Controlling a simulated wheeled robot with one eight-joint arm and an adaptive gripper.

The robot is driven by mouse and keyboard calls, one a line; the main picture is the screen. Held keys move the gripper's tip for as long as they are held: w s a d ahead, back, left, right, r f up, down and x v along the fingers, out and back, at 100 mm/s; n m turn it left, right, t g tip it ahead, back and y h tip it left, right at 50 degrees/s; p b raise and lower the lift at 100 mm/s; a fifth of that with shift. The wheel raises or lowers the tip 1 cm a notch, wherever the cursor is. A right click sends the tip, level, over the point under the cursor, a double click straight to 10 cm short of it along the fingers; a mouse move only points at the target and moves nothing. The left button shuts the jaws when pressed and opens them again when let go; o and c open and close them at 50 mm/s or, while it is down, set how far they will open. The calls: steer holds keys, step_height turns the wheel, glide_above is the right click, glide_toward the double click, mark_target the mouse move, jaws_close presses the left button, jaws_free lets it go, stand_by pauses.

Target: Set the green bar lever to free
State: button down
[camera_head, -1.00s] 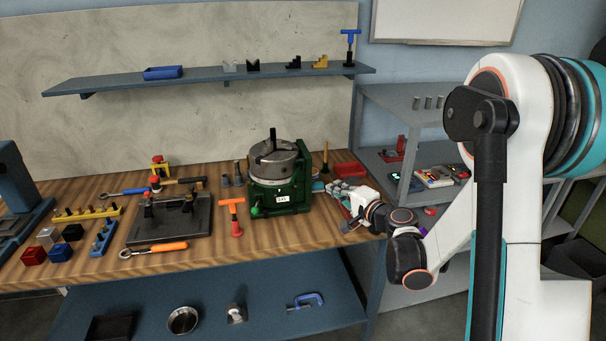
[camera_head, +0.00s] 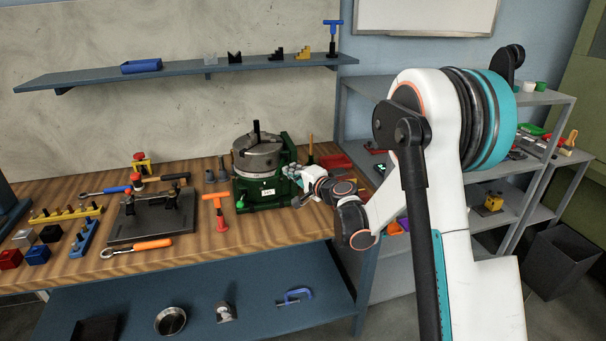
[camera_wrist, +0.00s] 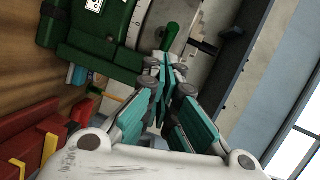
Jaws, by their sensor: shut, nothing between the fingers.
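The green machine (camera_head: 283,197) with a grey round chuck (camera_head: 257,160) stands on the bench; its green body (camera_wrist: 75,40) also shows in the wrist view. In the wrist view a green bar lever (camera_wrist: 171,34) stands out in front of a grey plate, just beyond my fingertips. My gripper (camera_wrist: 163,66) is shut and empty, its tips close to the lever's lower end; I cannot tell whether they touch. In the head view my gripper (camera_head: 291,171) is at the machine's right side, and I cannot make out the bar lever there. A small green knob (camera_head: 240,205) sits at the machine's front left.
A black fixture plate (camera_head: 150,226) and an orange-handled wrench (camera_head: 150,244) lie further left. Red bins (camera_wrist: 30,145) are near my gripper on the wrist view's left. A blue shelf (camera_head: 190,73) runs above.

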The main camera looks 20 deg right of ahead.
steer(key=shift+w+a, duration=0.1)
steer(key=shift+a, duration=0.1)
steer(key=shift+w+a, duration=0.15)
steer(key=shift+a, duration=0.7)
steer(key=shift+d+b, duration=0.1)
steer(key=shift+b, duration=0.2)
